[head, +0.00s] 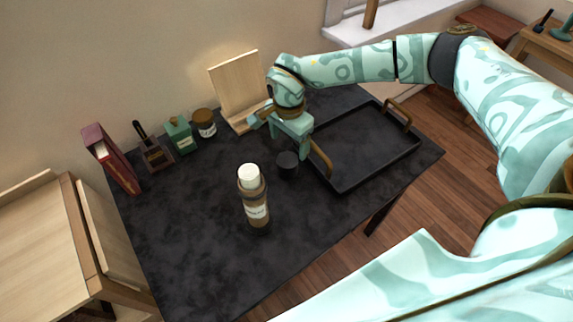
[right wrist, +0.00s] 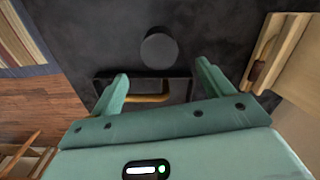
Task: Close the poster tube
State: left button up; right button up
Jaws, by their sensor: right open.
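The poster tube (head: 255,207) stands upright on the dark table, a brown cylinder with a pale label and a white top end. A short black cylinder, which looks like the tube's cap (head: 287,165), stands on the table behind and right of the tube. It also shows in the right wrist view (right wrist: 159,49), ahead of the fingers and roughly centred between them. My right gripper (head: 280,137) is open and empty, close behind and above the cap, apparently not touching it. The tube is not clear in the right wrist view. My left gripper is not in view.
A black tray (head: 335,186) with wooden handles lies right of the cap, close to the right gripper. The table's front left is clear.

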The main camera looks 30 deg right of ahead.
aim_at(288, 159)
notch_tip(288, 159, down, 5)
jog(key=shift+r+b, duration=0.2)
jog(key=shift+b, duration=0.3)
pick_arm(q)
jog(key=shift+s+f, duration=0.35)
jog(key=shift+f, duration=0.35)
pick_arm(e)
jog(key=shift+f, duration=0.25)
notch_tip(288, 159, down, 5)
jog(key=shift+a+r+b, duration=0.1)
jog(key=shift+b, duration=1)
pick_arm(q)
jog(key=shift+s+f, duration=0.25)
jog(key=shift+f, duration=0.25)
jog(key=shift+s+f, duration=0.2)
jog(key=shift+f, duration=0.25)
pick_arm(e)
jog(key=shift+r, duration=0.1)
jog(key=c, duration=1.1)
